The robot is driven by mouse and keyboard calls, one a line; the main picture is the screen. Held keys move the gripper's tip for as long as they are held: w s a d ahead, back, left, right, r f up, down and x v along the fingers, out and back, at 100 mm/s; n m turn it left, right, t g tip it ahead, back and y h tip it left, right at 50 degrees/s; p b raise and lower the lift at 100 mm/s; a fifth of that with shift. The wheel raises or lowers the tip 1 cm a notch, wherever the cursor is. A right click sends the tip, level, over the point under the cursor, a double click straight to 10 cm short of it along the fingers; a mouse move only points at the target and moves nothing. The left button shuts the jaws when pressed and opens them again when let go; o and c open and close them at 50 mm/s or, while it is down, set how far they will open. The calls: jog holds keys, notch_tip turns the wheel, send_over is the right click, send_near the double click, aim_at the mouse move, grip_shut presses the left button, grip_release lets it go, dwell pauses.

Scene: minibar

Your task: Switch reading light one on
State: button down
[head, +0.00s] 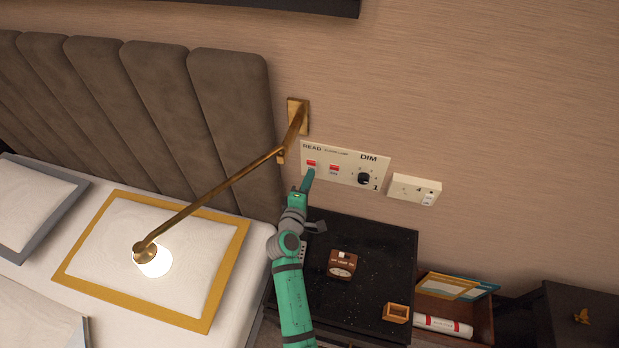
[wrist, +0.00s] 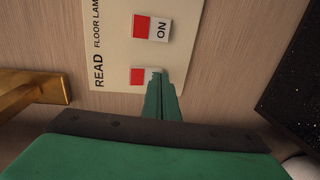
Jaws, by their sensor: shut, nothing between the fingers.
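A cream switch panel (head: 347,180) is fixed to the wall beside the headboard. It carries the words READ, FLOOR LAMP and DIM and a figure 1. The red-and-white READ switch (head: 311,163) is at its left; in the wrist view this switch (wrist: 138,77) is partly covered by my fingers. My gripper (head: 310,172) is shut and empty, its tips at the READ switch; I cannot tell whether they press it. The tips also show in the wrist view (wrist: 158,80). A brass reading lamp (head: 218,188) reaches over the bed; its head (head: 154,262) shows bright white.
The floor lamp switch (head: 334,169) and a black dim knob (head: 363,179) are close by on the panel. A wall socket (head: 414,189) is to the right. Below stands a black nightstand (head: 385,245) with a small brown clock (head: 342,266). The brass lamp arm passes left of my gripper.

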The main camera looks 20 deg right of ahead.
jog(key=f+v, duration=0.3)
jog(key=v, duration=1)
jog(key=shift+a, duration=0.35)
jog(key=shift+f, duration=0.15)
jog(key=s+a+f+m+y, duration=0.1)
jog(key=s+a+f+y, duration=0.15)
jog(key=s, duration=0.35)
jog(key=s+a+f+m+y, duration=0.1)
jog(key=s+a+f+y, duration=0.1)
jog(key=s+a, duration=0.35)
jog(key=s+a+f+m+y, duration=0.1)
jog(key=s+f+y, duration=0.15)
jog(key=s, duration=0.55)
jog(key=s+a+r+m+t+y, duration=0.1)
jog(key=s+a+r+m+y, duration=0.1)
jog(key=s+r+m, duration=0.6)
jog(key=s+r, duration=0.5)
jog(key=s, duration=0.3)
jog(key=shift+a+r+t, duration=0.3)
jog(key=shift+a+r, duration=0.05)
